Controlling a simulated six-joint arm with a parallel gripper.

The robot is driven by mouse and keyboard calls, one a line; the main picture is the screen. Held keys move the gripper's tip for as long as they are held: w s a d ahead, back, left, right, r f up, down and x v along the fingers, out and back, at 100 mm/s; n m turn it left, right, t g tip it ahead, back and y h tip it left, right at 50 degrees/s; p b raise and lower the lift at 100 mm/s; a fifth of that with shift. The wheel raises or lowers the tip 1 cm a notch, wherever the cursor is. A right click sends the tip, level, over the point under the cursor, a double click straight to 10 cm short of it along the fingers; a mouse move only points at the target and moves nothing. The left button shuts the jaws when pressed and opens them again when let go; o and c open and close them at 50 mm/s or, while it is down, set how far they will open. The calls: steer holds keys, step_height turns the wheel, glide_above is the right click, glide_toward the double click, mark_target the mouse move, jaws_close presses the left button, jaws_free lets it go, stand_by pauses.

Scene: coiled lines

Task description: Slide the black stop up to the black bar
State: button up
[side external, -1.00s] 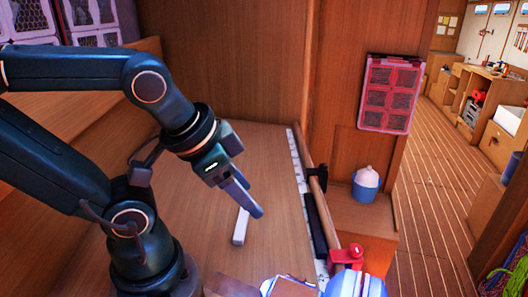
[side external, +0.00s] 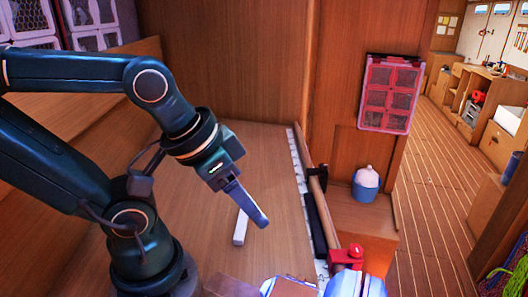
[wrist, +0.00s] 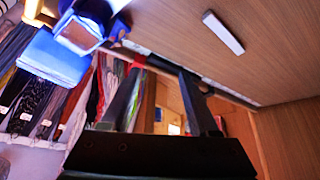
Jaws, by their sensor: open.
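My gripper (side external: 262,222) hangs over the wooden table, left of the rail along its right edge. In the wrist view my gripper's two fingers (wrist: 161,70) are apart with nothing held between them. A long black bar (side external: 315,225) lies along that edge, beside a white marked strip (side external: 297,160). A small dark piece (side external: 322,176) sits on the rail above the black bar; it may be the black stop, but I cannot tell for certain. My gripper is apart from both. In the wrist view a finger covers part of the rail.
A pale grey block (side external: 240,228) lies on the table just left of my fingertips. A red fitting (side external: 347,256) and a blue-and-white object (side external: 355,285) are at the near right. A blue tub (side external: 366,185) stands beyond the rail. The table's far part is clear.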

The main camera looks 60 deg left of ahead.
steer(key=shift+o, duration=0.5)
steer(key=w+r+m, duration=0.5)
steer(key=w+r, duration=0.2)
steer(key=r, duration=0.1)
steer(key=g+h, duration=0.2)
glide_above(312, 171)
steer(key=s+a, duration=0.1)
steer(key=s, duration=0.1)
step_height(312, 171, down, 16)
steer(key=shift+x, duration=2.2)
